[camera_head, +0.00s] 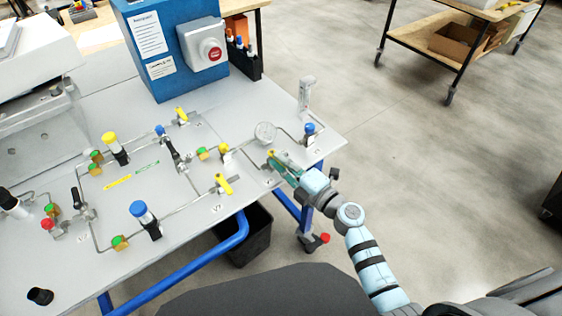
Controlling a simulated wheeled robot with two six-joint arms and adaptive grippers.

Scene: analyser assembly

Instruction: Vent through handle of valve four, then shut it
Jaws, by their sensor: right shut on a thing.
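My right gripper (277,164) reaches in from the lower right, over the right end of the panel. It is shut on a small yellow valve handle (270,153), which it mostly hides. The label by this valve is too small to read surely, so I cannot tell its number or whether it stands open. Other yellow handles show on the pipework: one to the left (225,149), one lower left (224,184) and one farther back (182,116). A round gauge (265,132) sits just behind my gripper. My left gripper is out of view.
The grey panel table (300,98) carries thin pipes and blue, yellow, red and black fittings. A blue box (170,65) with a red stop button (214,54) stands at the back. An upright flow tube (304,95) and a blue-capped fitting (310,128) stand near the right edge.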

